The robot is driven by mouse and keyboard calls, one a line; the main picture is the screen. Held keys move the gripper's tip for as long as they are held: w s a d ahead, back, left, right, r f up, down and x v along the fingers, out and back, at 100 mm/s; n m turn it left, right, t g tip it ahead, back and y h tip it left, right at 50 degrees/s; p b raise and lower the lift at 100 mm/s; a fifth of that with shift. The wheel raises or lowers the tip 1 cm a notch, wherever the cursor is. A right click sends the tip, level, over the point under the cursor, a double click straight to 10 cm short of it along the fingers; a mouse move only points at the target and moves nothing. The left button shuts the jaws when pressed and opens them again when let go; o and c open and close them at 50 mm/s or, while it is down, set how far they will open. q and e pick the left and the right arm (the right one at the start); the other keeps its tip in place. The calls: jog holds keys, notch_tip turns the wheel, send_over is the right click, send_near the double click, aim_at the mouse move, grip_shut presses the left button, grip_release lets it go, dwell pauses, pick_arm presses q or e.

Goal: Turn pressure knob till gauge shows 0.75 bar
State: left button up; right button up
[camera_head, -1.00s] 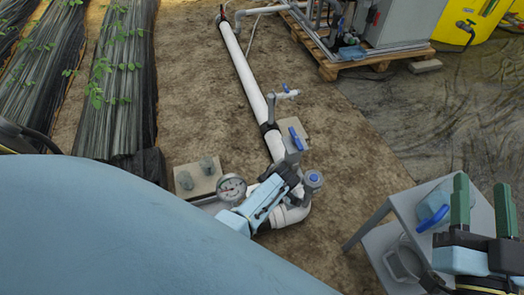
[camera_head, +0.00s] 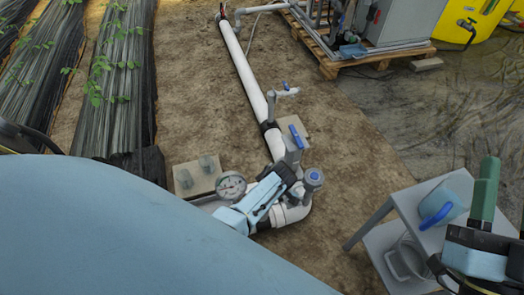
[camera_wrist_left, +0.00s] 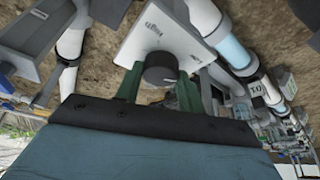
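The dark round pressure knob (camera_wrist_left: 160,70) stands on a pale plate with lettering in the left wrist view. My left gripper (camera_wrist_left: 160,82) has its green fingers on either side of the knob, apparently closed against it. In the head view my left gripper (camera_head: 284,182) is over the pipe end, and its own body hides the knob. The round white-faced gauge (camera_head: 231,185) is just left of it; its needle is too small to read. My right gripper (camera_head: 503,200) is at the right edge, away from the pipe, its fingers apart and one mostly cut off.
A grey stand (camera_head: 385,215) at right carries a light blue mug (camera_head: 443,206), with a clear jug (camera_head: 404,260) lower down. Bare soil lies between pipe and stand.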

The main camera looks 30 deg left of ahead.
pick_arm(q)
jog(key=shift+c, duration=1.2)
jog(key=shift+s+m+p, duration=0.1)
jog(key=shift+m+p, duration=0.25)
jog(key=shift+m, duration=0.05)
jog(key=shift+m+t, duration=0.3)
jog(key=shift+m, duration=0.1)
pick_arm(e)
jog(key=f+g, duration=0.1)
jog(key=w+f+g, duration=0.1)
jog(key=f, duration=0.1)
jog(key=shift+w+h, duration=0.15)
jog(key=shift+h, duration=0.25)
pick_arm(q)
jog(key=o, duration=1)
jog(key=shift+c, duration=0.2)
pick_arm(e)
jog(key=shift+r, duration=0.1)
